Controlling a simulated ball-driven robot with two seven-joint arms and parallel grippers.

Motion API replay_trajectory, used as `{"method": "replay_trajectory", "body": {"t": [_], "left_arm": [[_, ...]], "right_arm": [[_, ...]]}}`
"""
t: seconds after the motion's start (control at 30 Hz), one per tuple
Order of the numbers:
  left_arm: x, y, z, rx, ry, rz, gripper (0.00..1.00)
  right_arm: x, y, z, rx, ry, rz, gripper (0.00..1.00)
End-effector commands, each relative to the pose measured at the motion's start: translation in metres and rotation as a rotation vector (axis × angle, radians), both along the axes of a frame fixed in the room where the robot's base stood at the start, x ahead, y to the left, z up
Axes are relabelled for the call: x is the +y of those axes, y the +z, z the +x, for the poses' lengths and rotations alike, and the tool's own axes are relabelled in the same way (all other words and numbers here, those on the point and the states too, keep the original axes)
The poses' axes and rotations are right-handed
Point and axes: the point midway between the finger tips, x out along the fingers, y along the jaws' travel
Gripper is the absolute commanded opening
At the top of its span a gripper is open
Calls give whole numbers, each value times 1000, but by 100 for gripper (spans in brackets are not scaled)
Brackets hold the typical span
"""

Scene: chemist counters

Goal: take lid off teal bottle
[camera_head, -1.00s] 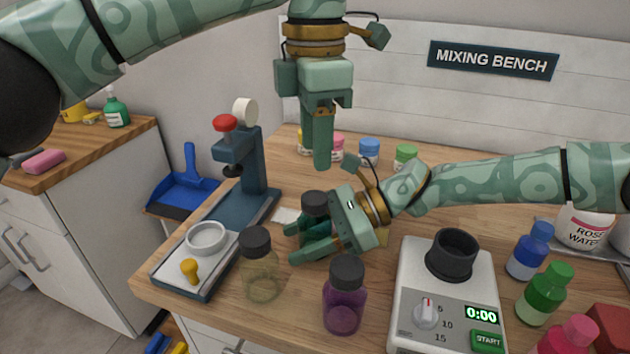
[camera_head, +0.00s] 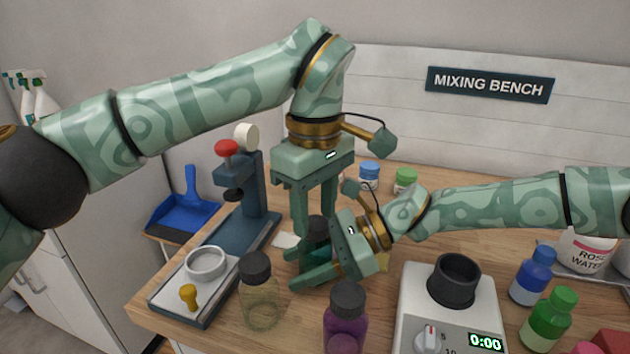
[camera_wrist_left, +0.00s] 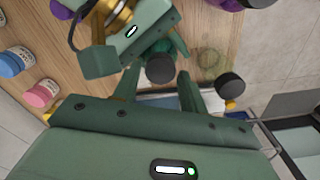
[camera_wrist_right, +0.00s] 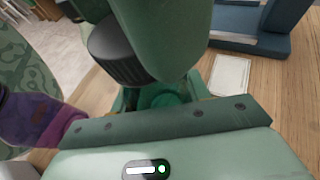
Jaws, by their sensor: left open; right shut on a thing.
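The teal bottle (camera_head: 314,254) stands on the wooden bench with its dark lid (camera_head: 317,228) on; the right gripper hides part of it. My right gripper (camera_head: 318,268) is shut around the bottle's body from the right; the teal body also shows in the right wrist view (camera_wrist_right: 160,96). My left gripper (camera_head: 315,215) points down over the bottle, its fingers open on either side of the lid. In the left wrist view the dark lid (camera_wrist_left: 160,68) lies just past the open fingertips. Whether the fingers touch it I cannot tell.
A clear bottle (camera_head: 262,300) and a purple bottle (camera_head: 345,325) with dark lids stand in front. The press (camera_head: 250,200) and its tray are to the left, the white mixer (camera_head: 410,290) to the right. Small jars (camera_head: 369,172) stand behind.

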Motion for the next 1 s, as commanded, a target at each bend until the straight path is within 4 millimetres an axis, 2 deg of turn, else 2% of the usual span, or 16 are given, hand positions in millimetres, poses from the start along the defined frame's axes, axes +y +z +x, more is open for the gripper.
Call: {"method": "replay_trajectory", "body": {"t": [0.13,0.37,0.47,0.5,0.73,0.87,1.0], "left_arm": [[0,-9,0,-2,1,-1,42],[0,-10,0,-2,1,-1,42],[0,-10,0,-2,2,-1,17],[0,-10,0,-2,2,-1,6],[0,-9,0,-2,24,0,6],[1,-9,0,-4,216,0,6],[0,-8,1,-6,615,0,6]], "right_arm": [[0,0,0,0,0,-1,0],[0,-1,0,0,0,-1,0],[0,-1,0,0,0,-1,0],[0,-1,0,0,0,-1,0],[0,0,0,0,1,-1,0],[0,-1,0,0,1,-1,0],[0,0,-1,1,2,-1,0]]}}
